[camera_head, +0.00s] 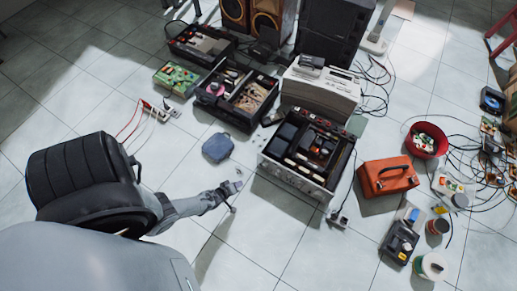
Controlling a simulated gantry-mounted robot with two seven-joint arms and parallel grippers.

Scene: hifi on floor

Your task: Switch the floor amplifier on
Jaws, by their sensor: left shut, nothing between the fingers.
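A dark, open-topped case with a silver front panel (293,178) stands on the floor right of the centre; it looks like the amplifier. Parts show inside it, and its front faces the lower left. Its switch is too small to make out. My left gripper (234,192) reaches in from the lower left. It is shut and empty, a short way left of the case's front and apart from it. My right gripper is not in view.
A blue-grey pouch (217,147) lies just beyond my left gripper. Floor in front of the case is mostly clear.

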